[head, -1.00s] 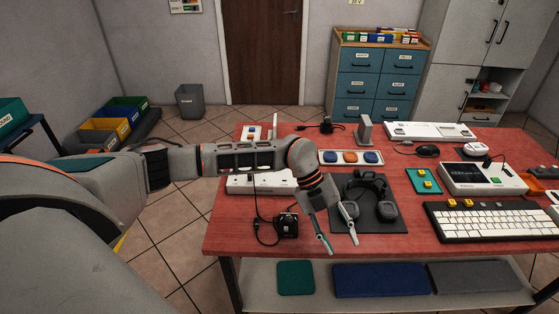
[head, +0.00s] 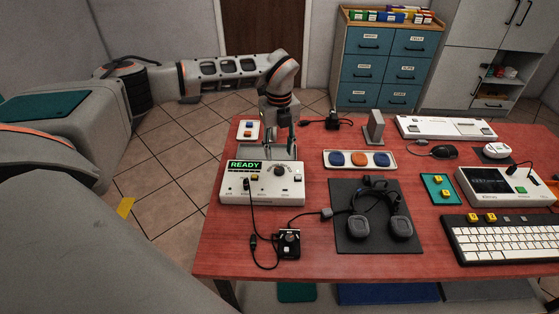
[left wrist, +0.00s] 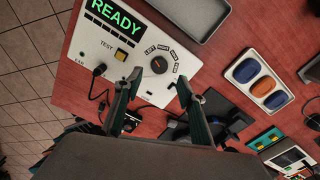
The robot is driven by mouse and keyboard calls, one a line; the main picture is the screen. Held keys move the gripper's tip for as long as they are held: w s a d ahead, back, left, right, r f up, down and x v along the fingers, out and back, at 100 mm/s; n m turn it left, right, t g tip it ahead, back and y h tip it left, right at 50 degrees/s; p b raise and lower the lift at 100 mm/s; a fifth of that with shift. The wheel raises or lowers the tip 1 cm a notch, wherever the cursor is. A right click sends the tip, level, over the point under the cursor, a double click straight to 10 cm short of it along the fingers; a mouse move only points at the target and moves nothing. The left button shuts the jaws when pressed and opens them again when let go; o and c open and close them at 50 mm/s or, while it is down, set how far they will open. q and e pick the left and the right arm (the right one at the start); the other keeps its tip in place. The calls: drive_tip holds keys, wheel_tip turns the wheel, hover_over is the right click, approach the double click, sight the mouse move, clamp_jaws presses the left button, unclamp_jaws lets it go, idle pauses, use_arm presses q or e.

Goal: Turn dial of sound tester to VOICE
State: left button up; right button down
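The sound tester (head: 235,194) is a white box at the left of the red table, with a green READY display (head: 245,166). Its round dark dial (head: 280,171) is right of the display. The left wrist view shows the dial (left wrist: 159,65) with an orange mark and labels around it; LEFT and RIGHT can be read, the others are too small. My left gripper (head: 279,150) points down at the tester's far side, near the dial. In the left wrist view its fingers (left wrist: 159,80) are apart, on either side of the dial in the picture, with nothing between them. My right gripper is not in view.
A cable runs from the tester to a small black device (head: 289,243). Headphones (head: 400,228) lie on a dark mat (head: 353,243) to the right. A grey tray (left wrist: 222,12) lies behind the tester. A button panel (head: 359,169) stands farther right.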

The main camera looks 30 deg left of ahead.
sight(279, 169)
use_arm(q)
wheel_tip(279, 169, down, 7)
drive_tip(key=shift+s+d+r+p, duration=0.1)
drive_tip(key=shift+p, duration=0.25)
drive_tip(key=c, duration=1.1)
